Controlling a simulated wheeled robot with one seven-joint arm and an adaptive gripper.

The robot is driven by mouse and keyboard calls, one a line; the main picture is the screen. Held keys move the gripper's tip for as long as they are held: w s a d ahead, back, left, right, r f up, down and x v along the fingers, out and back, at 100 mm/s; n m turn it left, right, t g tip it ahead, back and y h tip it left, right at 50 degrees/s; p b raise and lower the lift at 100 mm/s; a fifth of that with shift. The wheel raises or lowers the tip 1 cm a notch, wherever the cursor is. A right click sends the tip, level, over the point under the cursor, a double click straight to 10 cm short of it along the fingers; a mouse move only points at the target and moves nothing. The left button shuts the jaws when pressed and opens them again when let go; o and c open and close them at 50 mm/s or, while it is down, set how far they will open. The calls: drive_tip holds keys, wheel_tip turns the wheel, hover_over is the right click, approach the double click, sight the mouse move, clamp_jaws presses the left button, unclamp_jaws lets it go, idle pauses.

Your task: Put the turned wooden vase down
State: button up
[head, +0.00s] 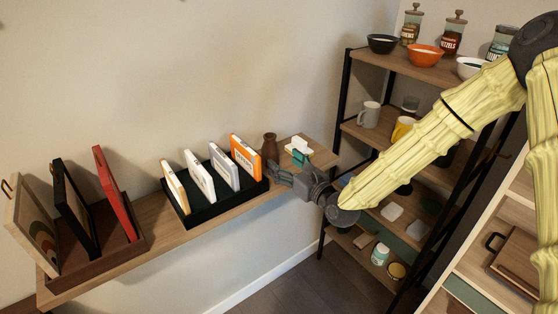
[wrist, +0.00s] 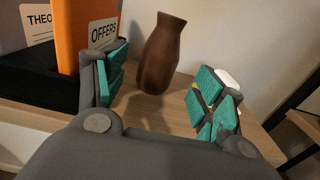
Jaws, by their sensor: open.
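The turned wooden vase (head: 270,148) is dark brown and stands on the wall shelf (head: 205,219), just right of the black file holder. In the wrist view the vase (wrist: 161,55) shows between and beyond my two fingers, standing on the wood with its image leaning slightly. My gripper (head: 287,168) is open, with teal pads on both fingers. In the wrist view the gripper (wrist: 158,98) has clear space between each finger and the vase. The fingers hold nothing.
An orange binder (head: 245,154) and white ones stand in the black holder (head: 217,204) close to the left finger. A white object (head: 299,145) lies on the shelf by the right finger. A dark-framed rack (head: 345,90) with bowls, jars and mugs stands to the right.

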drive_tip(key=v, duration=0.6)
drive_tip(key=shift+b, duration=0.4)
drive_tip(key=shift+f, duration=0.1)
drive_tip(key=s+d+f+n+g+h, duration=0.15)
drive_tip(key=s+f+n, duration=0.3)
drive_tip(key=f, duration=0.45)
drive_tip(key=s+d+f+n+g+h, duration=0.1)
drive_tip(key=s+f+n+g+h, duration=0.2)
drive_tip(key=s+f, duration=0.45)
drive_tip(key=s+d+f+n+g+h, duration=0.1)
drive_tip(key=s+f+n+g, duration=0.25)
drive_tip(key=f+n, duration=0.45)
drive_tip(key=s+d+f+n+g+h, duration=0.1)
drive_tip(key=s+d+f+n, duration=0.3)
drive_tip(key=s, duration=0.4)
drive_tip(key=s+d+f+n+g+h, duration=0.2)
drive_tip(key=s+d+f+n+g, duration=0.1)
drive_tip(key=s, duration=0.6)
drive_tip(key=s+d+f+n+g+h, duration=0.2)
drive_tip(key=s+d+f+n, duration=0.4)
drive_tip(key=s, duration=0.3)
drive_tip(key=shift+f+g, duration=0.3)
drive_tip(key=shift+f, duration=0.5)
